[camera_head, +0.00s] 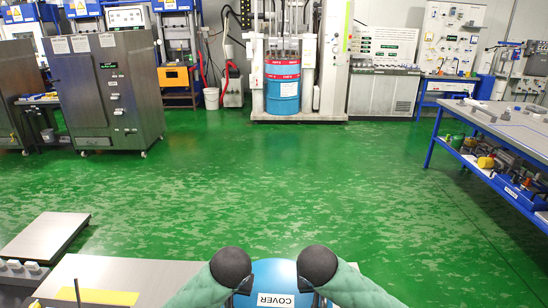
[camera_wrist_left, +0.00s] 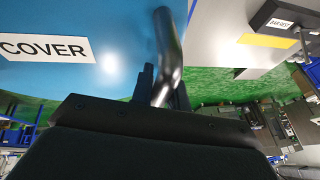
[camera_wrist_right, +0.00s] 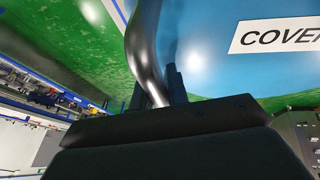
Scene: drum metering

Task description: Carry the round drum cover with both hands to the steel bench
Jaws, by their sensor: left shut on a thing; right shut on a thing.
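The round blue drum cover (camera_head: 276,270) is at the bottom centre of the head view, with a white COVER label, partly hidden by my arms. My left gripper (camera_wrist_left: 164,90) is shut on a bent metal handle (camera_wrist_left: 170,45) at one side of the cover. My right gripper (camera_wrist_right: 157,90) is shut on the matching handle (camera_wrist_right: 143,45) at the other side. A steel-topped surface with a yellow strip (camera_head: 97,295) lies at lower left, beside the cover; I cannot tell if it is the task's bench.
A blue drum (camera_head: 282,85) stands in a machine at the back. A blue-legged bench (camera_head: 510,128) with a grey top is at right. A steel cabinet (camera_head: 105,90) is at left, and a low grey platform (camera_head: 45,238) at lower left. The green floor (camera_head: 270,180) between is clear.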

